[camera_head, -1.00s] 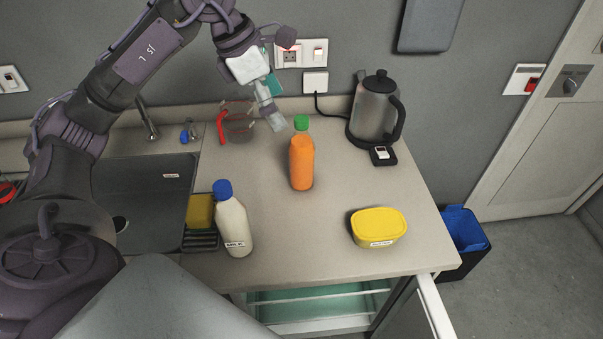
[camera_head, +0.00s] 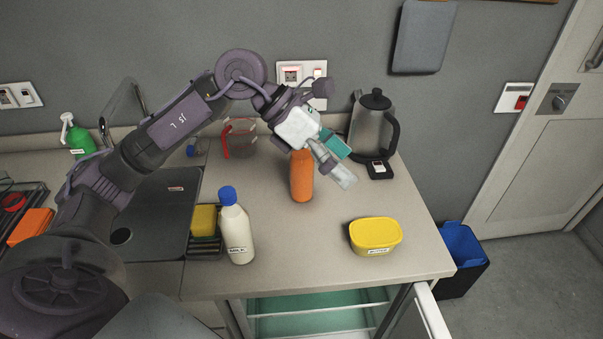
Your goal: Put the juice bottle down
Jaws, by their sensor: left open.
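The orange juice bottle (camera_head: 301,177) stands upright on the countertop (camera_head: 300,238). Its cap and upper part are hidden behind my left gripper. My left gripper (camera_head: 339,162) comes in from the upper left, open, with a teal-padded finger and a pale grey finger spread apart. It is above and to the right of the visible part of the bottle in the picture, with nothing seen between its fingers. Whether it touches the bottle cannot be told. My right gripper is not in view.
A milk bottle (camera_head: 236,228) with a blue cap stands at the left front, beside a sponge holder (camera_head: 205,245). A yellow butter tub (camera_head: 375,236) is at right. A kettle (camera_head: 370,125) and glass jug (camera_head: 240,140) stand behind. A drawer (camera_head: 320,315) is open below.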

